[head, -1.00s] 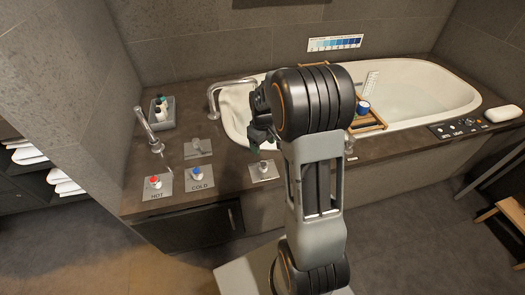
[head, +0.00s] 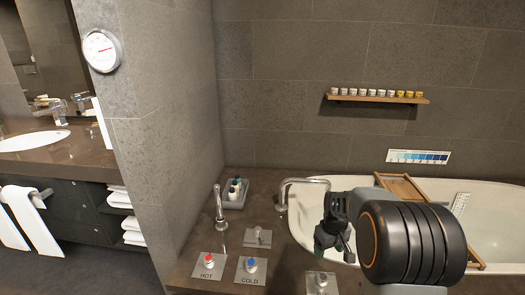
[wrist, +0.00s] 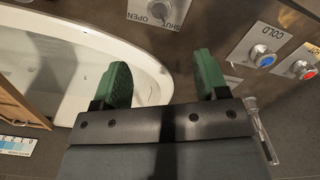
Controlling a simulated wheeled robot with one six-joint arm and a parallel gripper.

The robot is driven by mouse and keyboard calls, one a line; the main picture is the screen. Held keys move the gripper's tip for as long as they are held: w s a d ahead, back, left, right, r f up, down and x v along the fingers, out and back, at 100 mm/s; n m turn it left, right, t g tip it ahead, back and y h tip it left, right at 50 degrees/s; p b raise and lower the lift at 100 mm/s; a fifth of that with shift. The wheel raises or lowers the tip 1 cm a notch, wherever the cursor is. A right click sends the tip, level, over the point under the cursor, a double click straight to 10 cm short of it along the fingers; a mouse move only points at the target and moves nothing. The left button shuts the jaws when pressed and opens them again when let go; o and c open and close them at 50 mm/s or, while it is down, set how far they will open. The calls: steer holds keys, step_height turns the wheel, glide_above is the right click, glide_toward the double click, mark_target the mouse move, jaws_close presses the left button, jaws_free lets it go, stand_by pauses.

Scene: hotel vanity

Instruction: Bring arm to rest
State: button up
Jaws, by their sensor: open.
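My gripper (wrist: 163,78) shows in the wrist view with its two green fingers spread apart and nothing between them. In the head view my gripper (head: 333,238) hangs at the left end of my folded arm, in front of the near-left end of the white bathtub (head: 310,195). The bathtub also shows under the fingers' left side in the wrist view (wrist: 75,60). My black arm joint hides part of the tub and the counter behind it.
A red HOT knob (head: 209,261) and a blue COLD knob (head: 251,265) sit on the counter, left of my gripper. Two chrome faucets, at the counter (head: 220,210) and at the tub (head: 283,195), stand nearby.

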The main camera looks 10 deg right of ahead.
steer(key=s+a+r+m+t+p, duration=0.1)
steer(key=s+a+r+p, duration=0.2)
steer(key=r, duration=0.6)
steer(key=s+a+r+t+p, duration=0.1)
steer(key=s+a+r+p, duration=0.2)
steer(key=s+r+p, duration=0.5)
steer(key=s+a+r+m+t+p, duration=0.1)
steer(key=s+a+r+p, duration=0.2)
steer(key=r, duration=0.7)
steer(key=s+p, duration=0.2)
steer(key=p, duration=0.1)
steer(key=shift+s+a+r+m+t, duration=0.25)
steer(key=shift+a+m+t, duration=0.05)
steer(key=shift+a, duration=0.05)
steer(key=shift+c, duration=0.5)
